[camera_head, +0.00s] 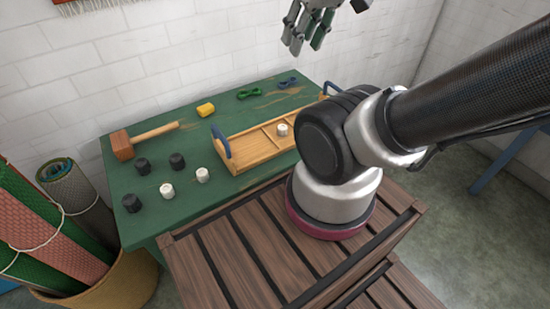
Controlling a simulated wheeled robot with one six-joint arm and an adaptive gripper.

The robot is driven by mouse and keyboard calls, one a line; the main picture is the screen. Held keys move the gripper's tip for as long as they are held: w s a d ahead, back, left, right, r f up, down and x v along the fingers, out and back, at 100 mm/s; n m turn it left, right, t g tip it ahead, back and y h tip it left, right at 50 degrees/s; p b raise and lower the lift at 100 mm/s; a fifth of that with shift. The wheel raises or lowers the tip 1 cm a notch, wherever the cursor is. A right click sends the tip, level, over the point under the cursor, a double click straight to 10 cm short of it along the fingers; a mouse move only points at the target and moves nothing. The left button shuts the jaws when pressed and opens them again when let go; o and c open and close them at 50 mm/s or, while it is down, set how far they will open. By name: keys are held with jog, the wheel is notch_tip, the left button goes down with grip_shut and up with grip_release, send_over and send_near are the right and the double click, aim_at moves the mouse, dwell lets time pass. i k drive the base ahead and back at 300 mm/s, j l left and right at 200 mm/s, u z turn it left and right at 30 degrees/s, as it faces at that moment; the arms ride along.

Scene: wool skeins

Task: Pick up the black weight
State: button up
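Three black weights stand on the green table: one at the near left (131,203), one behind it (143,166), and one a little to the right (177,160). They look like short, dark knobbed cylinders. My gripper (322,28) is at the top edge of the view, high above the back of the table and to the right of the weights. Its fingers look apart with nothing between them. Part of it is cut off by the frame.
Two white weights stand near the black ones (166,191) (202,175); another (282,130) sits in the wooden tray (240,157). A mallet (125,146), yellow block (206,110), green skein (249,93) and blue skein (288,82) lie behind. Rolled mats (75,190) stand left.

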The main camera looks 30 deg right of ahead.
aim_at(131, 202)
jog(key=u, duration=4.35)
jog(key=j+z, duration=0.5)
jog(key=j, duration=0.15)
jog(key=z, duration=2.9)
jog(key=i+j+z, duration=0.4)
jog(key=j, duration=0.3)
jog(key=i, duration=0.1)
